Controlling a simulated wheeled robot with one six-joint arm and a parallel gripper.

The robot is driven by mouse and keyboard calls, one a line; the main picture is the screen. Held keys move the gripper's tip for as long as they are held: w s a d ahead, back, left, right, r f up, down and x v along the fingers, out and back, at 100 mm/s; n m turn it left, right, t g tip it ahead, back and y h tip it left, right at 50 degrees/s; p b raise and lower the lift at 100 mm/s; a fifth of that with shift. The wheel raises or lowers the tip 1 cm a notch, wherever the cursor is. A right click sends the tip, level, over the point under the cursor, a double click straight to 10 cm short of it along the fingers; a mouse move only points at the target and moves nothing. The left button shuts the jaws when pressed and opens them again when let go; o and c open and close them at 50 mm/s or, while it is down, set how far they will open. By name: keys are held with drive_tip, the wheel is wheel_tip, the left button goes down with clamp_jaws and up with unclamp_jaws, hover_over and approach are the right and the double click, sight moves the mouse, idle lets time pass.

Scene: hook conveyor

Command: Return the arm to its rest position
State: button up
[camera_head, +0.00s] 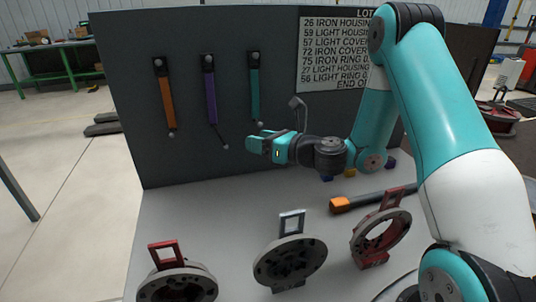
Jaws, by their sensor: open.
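My arm (445,110) rises on the right side and bends down to the wrist. My gripper (262,145) is at its far end, pointing left in front of the dark panel and above the grey worktop. It is small in this view and looks empty, with its jaws open. No object is seen in it or touching it.
The dark panel (190,165) carries orange (167,103), purple (211,97) and teal (254,95) strips and a printed list (325,55). On the worktop (215,220) are round ring parts (290,262) with upright frames and an orange-tipped dark bar (340,205).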

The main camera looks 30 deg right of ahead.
drive_tip(key=shift+b+v, duration=0.7)
drive_tip(key=shift+v, duration=0.45)
drive_tip(key=s+a+r+n+g+y+p, duration=0.1)
drive_tip(key=s+a+r+n+g+y, duration=0.15)
drive_tip(key=s+a+n+g, duration=0.55)
drive_tip(key=s+a+r+n+g+y, duration=0.1)
drive_tip(key=s+a+r+n+g, duration=0.15)
drive_tip(key=a+n, duration=0.7)
drive_tip(key=s+d+r+n+g+h+p, duration=0.1)
drive_tip(key=s+n+h, duration=0.3)
drive_tip(key=s+n, duration=0.5)
drive_tip(key=s+d+r+n+g+h, duration=0.1)
drive_tip(key=s+d+n+g+h, duration=0.2)
drive_tip(key=s+n, duration=0.6)
drive_tip(key=d+n+h, duration=0.1)
drive_tip(key=n, duration=0.2)
drive_tip(key=shift+s+r+p, duration=0.2)
drive_tip(key=shift+r+p, duration=0.05)
drive_tip(key=shift+p, duration=0.1)
